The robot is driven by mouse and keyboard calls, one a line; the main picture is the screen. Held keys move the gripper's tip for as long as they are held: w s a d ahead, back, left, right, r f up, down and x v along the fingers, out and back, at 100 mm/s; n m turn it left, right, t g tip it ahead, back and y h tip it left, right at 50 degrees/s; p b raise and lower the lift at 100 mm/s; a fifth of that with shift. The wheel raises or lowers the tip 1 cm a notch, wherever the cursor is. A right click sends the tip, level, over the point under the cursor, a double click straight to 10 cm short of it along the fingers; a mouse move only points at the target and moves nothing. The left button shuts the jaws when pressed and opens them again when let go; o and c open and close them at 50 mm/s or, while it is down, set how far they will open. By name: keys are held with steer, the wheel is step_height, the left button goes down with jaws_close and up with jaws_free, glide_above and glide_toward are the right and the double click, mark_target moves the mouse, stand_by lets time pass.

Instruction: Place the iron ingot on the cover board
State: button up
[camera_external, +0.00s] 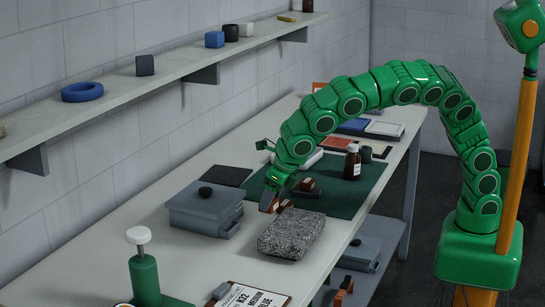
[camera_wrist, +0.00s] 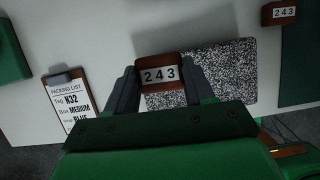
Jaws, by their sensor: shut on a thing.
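My gripper (camera_external: 270,198) is shut on a small reddish-brown block with a white "243" plate (camera_wrist: 159,73), held between its two dark fingers. I cannot tell for sure whether this block is the iron ingot. In the wrist view it overlaps the left part of the speckled grey slab (camera_wrist: 225,75); the gap between them cannot be judged. The slab also shows in the external view (camera_external: 291,235), in front of the gripper. A second brown "243" block (camera_wrist: 279,13) sits at the upper right. No board is clearly identifiable as the cover board; a flat dark square (camera_external: 228,175) lies near the wall.
A grey lidded box (camera_external: 203,210) stands close left of my gripper. A green mat (camera_external: 345,200) carries a brown bottle (camera_external: 352,162) and a dark block (camera_external: 307,187). A clipboard (camera_external: 250,296) and a green press (camera_external: 145,280) are at the near end.

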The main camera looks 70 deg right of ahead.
steer(key=w+d+m+h, duration=0.1)
steer(key=w+d, duration=0.6)
steer(key=d, duration=0.6)
steer(key=w+d+r+m, duration=0.15)
steer(key=w+d, duration=0.55)
steer(key=d, duration=0.7)
steer(key=w+d+m+h, duration=0.1)
steer(key=w+d+m, duration=0.1)
steer(key=w+d, duration=0.85)
glide_toward(223, 173)
steer(key=shift+w+d+f+n, duration=0.25)
steer(key=shift+w+d+f, duration=0.25)
steer(key=shift+w+d, duration=0.1)
steer(key=shift+w+a+f, duration=0.1)
steer(key=shift+w+f, duration=0.1)
steer(key=shift+f, duration=0.05)
steer(key=shift+w+f+y, duration=0.1)
steer(key=shift+y, duration=0.2)
steer(key=shift+f, duration=1.5)
